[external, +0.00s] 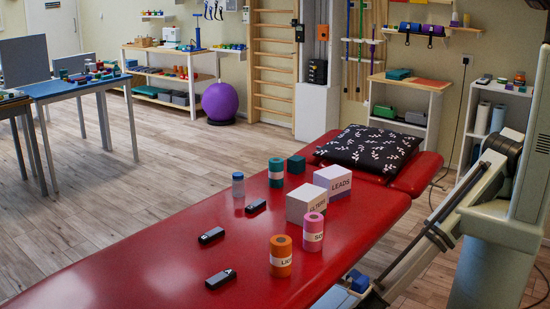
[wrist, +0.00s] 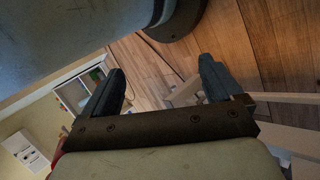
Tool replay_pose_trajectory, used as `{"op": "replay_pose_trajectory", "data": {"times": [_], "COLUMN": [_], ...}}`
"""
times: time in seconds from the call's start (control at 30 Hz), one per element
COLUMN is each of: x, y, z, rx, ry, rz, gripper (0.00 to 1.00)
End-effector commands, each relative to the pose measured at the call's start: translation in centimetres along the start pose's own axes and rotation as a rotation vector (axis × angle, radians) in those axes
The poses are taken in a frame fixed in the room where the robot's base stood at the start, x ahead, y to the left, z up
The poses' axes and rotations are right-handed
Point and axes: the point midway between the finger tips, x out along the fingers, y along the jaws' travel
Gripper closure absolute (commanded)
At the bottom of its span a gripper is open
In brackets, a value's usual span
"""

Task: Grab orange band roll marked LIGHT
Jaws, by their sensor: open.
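The orange band roll (external: 281,256) stands upright on the red treatment table (external: 180,255) near its right edge in the external view. Its white label shows only in part, starting with what looks like "LI". A pink roll (external: 313,232) with a partly readable label stands just behind it to the right. My gripper (wrist: 160,88) is open and empty in the wrist view, its two dark fingers spread wide. In the external view my arm reaches down beside the table's right edge, apart from the roll. The wrist view does not show the orange roll.
White boxes marked FILTERS (external: 305,204) and LEADS (external: 333,182) stand behind the rolls. A patterned pillow (external: 368,149) lies at the far end.

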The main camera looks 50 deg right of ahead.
Motion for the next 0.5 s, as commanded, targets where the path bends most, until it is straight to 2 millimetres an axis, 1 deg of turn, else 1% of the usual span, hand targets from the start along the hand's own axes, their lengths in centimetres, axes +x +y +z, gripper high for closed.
{"op": "replay_pose_trajectory", "data": {"times": [0.03, 0.1, 0.17, 0.27, 0.5], "x": [-0.4, -0.8, -1.3, -2.6, -7.4], "y": [-0.5, -0.8, -0.9, -0.9, -0.2], "z": [0.7, 1.6, 2.3, 3.6, 6.1], "rx": [0.013, 0.037, 0.051, 0.055, -0.031], "ry": [0.011, 0.023, 0.032, 0.044, 0.052], "rz": [0.004, 0.008, 0.008, -0.008, -0.111], "gripper": [0.07, 0.07, 0.07, 0.07, 0.07]}}
